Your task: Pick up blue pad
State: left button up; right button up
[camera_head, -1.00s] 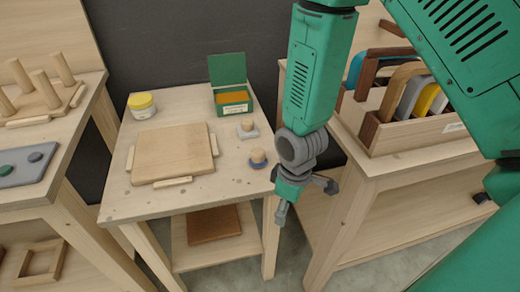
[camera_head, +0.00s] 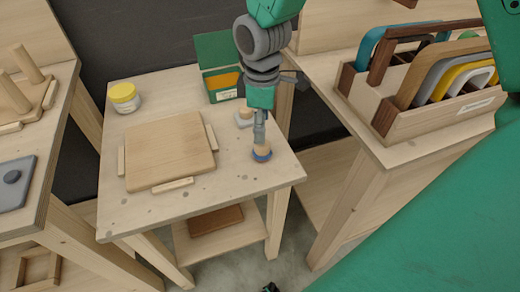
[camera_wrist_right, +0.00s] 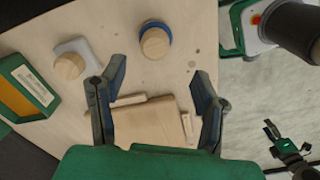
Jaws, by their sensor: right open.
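The blue pad (camera_head: 262,156) is a small round blue base with a wooden knob on top. It stands upright near the right edge of the middle table; the wrist view shows it (camera_wrist_right: 156,40) too. My right gripper (camera_head: 260,132) is above and just behind it in the head view, partly covering the knob. In the right wrist view its fingers (camera_wrist_right: 160,85) are spread and empty, and the pad lies beyond the fingertips. A dark tip at the bottom edge of the head view seems to be my left gripper (camera_head: 270,287); its fingers are unclear.
A grey pad (camera_head: 244,118) with a wooden knob stands just behind the blue one. A rack of curved pieces (camera_head: 420,115) stands right.

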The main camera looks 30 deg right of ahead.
aim_at(262, 146)
jog(key=f, duration=0.3)
jog(key=shift+w+d+f, duration=0.1)
jog(key=shift+w+d, duration=0.05)
jog(key=shift+d, duration=0.15)
notch_tip(262, 146, down, 5)
jog(key=shift+w+a+b, duration=0.1)
jog(key=shift+w+b, duration=0.05)
jog(key=shift+b, duration=0.6)
grip_shut()
notch_tip(262, 146, up, 10)
jog(key=shift+r+p, duration=0.1)
jog(key=shift+p, duration=0.95)
